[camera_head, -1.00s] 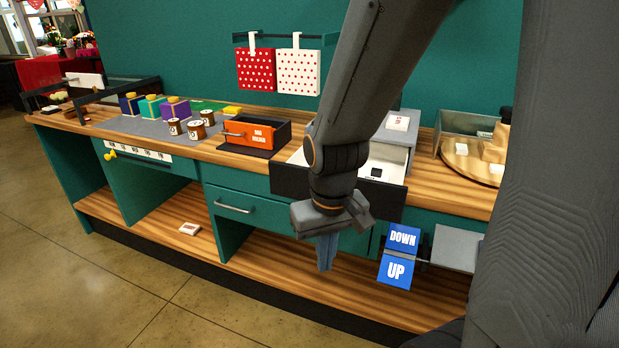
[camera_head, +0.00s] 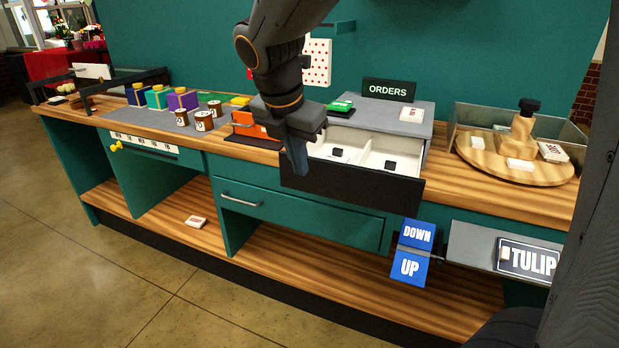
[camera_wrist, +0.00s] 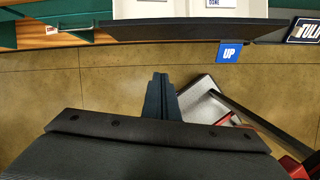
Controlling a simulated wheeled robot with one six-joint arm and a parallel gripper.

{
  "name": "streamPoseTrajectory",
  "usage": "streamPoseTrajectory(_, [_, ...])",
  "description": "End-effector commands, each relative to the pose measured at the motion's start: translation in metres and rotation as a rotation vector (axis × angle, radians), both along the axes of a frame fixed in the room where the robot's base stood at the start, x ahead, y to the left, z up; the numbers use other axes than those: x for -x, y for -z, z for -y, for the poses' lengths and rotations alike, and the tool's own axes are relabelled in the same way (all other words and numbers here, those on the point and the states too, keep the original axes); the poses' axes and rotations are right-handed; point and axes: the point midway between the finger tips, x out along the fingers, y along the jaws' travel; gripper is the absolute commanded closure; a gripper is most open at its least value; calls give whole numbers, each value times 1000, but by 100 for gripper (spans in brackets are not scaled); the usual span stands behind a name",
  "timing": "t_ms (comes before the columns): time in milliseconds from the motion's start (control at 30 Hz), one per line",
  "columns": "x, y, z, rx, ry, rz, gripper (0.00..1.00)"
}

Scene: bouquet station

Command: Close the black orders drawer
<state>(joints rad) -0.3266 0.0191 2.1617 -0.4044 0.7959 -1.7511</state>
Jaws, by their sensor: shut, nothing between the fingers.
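The black orders drawer (camera_head: 352,184) stands pulled out of the grey cabinet (camera_head: 396,115), below a black ORDERS sign (camera_head: 388,89). Its white inside shows two compartments, each with a small dark piece. In the wrist view the drawer's dark front (camera_wrist: 190,29) runs across the top. My gripper (camera_head: 299,160) is shut and empty, pointing down at the left end of the drawer front in the head view. In the wrist view its fingertips (camera_wrist: 160,78) are apart from the front, over the floor side. My gripper hides part of the drawer's left end.
An orange drawer box (camera_head: 245,126) is left of my gripper. A wooden turntable (camera_head: 515,165) stands at the right of the counter. A blue DOWN/UP sign (camera_head: 411,252) and a TULIP plate (camera_head: 527,258) hang below the counter's edge. Floor in front is clear.

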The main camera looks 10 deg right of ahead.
Motion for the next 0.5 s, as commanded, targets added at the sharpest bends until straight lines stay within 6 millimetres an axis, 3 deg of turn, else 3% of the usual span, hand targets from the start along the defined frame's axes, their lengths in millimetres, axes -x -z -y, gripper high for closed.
streamPoseTrajectory(233, [-10,-8,-7,69,-165,-12,100])
streamPoseTrajectory(500, [-21,31,3,70,-165,-17,100])
